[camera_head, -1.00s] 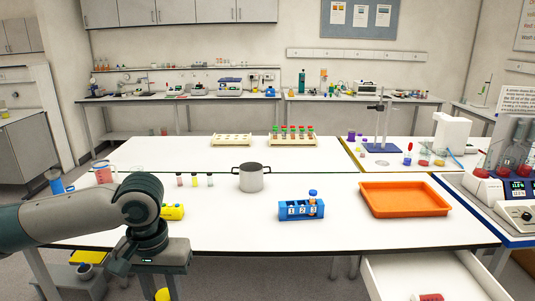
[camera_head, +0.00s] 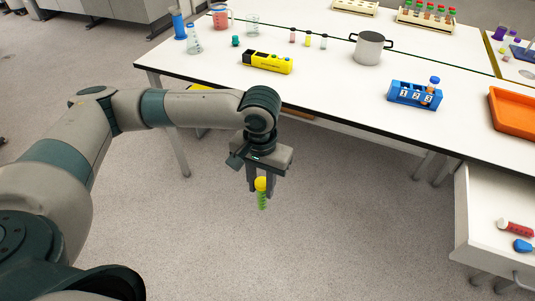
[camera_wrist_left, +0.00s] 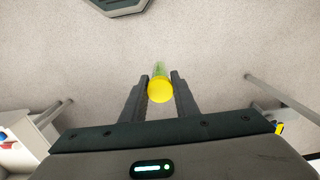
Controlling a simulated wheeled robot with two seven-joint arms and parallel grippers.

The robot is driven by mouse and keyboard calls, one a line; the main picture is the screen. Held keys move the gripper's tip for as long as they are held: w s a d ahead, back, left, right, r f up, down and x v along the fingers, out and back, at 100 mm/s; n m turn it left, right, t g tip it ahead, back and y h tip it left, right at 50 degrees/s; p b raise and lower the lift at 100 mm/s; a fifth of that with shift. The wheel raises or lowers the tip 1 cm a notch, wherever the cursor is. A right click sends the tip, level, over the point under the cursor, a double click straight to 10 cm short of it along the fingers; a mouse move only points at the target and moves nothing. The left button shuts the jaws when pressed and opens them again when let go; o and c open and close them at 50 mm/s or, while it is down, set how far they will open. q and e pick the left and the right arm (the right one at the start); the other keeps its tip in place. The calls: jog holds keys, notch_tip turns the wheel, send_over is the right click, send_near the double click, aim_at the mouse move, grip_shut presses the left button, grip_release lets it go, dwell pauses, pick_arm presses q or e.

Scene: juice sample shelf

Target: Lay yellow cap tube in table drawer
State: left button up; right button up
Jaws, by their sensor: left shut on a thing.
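The yellow cap tube (camera_head: 262,194) has a yellow cap and a green body. It hangs upright, cap up, in my left gripper (camera_head: 261,188), which is shut on it in front of the table and over the floor. In the left wrist view the yellow cap (camera_wrist_left: 160,90) sits between the two fingers (camera_wrist_left: 161,95). The table drawer (camera_head: 484,249) is pulled open at the right, under the table. A red capped tube (camera_head: 515,227) and a blue capped item (camera_head: 523,246) lie in it. My left gripper is well to the left of the drawer. My right gripper is not in view.
On the white table (camera_head: 320,90) stand a yellow rack (camera_head: 267,62), a metal pot (camera_head: 369,48), a blue numbered rack (camera_head: 413,95) with an orange-content tube, and an orange tray (camera_head: 514,112). The floor (camera_head: 330,230) between gripper and drawer is clear.

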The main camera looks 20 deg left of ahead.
pick_arm(q)
jog(key=s+f+b, duration=0.1)
jog(key=s+f, duration=0.4)
jog(key=f, duration=0.5)
jog(key=shift+s+f+b, duration=0.15)
jog(key=shift+f+b, duration=0.2)
jog(key=shift+f, duration=0.05)
